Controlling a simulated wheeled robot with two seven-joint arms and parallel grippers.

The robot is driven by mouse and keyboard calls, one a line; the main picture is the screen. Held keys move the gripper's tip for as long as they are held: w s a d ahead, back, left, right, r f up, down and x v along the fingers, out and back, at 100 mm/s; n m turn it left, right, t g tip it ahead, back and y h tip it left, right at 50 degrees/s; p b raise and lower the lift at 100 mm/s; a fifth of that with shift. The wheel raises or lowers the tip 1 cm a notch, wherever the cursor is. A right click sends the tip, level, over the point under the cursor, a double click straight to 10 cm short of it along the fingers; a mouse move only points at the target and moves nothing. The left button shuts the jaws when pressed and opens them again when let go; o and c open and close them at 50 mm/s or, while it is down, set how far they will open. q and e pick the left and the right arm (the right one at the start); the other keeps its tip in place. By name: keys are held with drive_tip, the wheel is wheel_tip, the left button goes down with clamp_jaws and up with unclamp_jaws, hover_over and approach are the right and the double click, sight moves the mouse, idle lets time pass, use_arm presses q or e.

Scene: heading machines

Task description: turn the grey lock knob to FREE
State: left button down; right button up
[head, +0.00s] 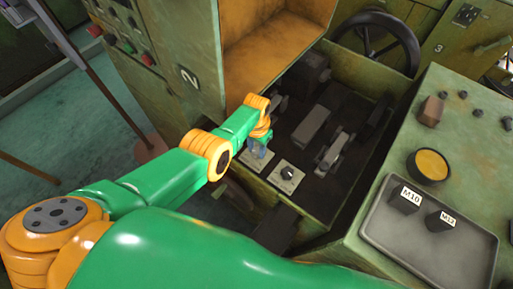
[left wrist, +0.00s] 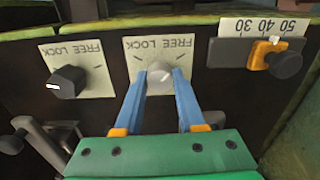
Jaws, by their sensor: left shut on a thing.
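The grey lock knob (left wrist: 160,73) sits on a pale plate (left wrist: 185,48) marked FREE and LOCK, which appears upside down in the left wrist view. My left gripper (left wrist: 160,80) is shut on the grey knob, one blue finger on each side. I cannot clearly make out which mark the knob points to. In the head view my left gripper (head: 259,147) reaches down to the panel and hides the knob. My right gripper is not in view.
A black knob (left wrist: 68,82) on a similar plate is beside the grey one; it also shows in the head view (head: 287,173). A scale with an orange slider (left wrist: 265,52) is on the other side. A grey tray (head: 420,250) holds blocks marked M10 and M12.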

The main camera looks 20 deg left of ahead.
sight(256, 150)
use_arm(q)
drive_tip(key=shift+m, duration=1.6)
drive_tip(key=c, duration=0.5)
unclamp_jaws()
wheel_tip(256, 150, up, 7)
drive_tip(key=p, duration=0.5)
drive_tip(key=shift+r, duration=0.1)
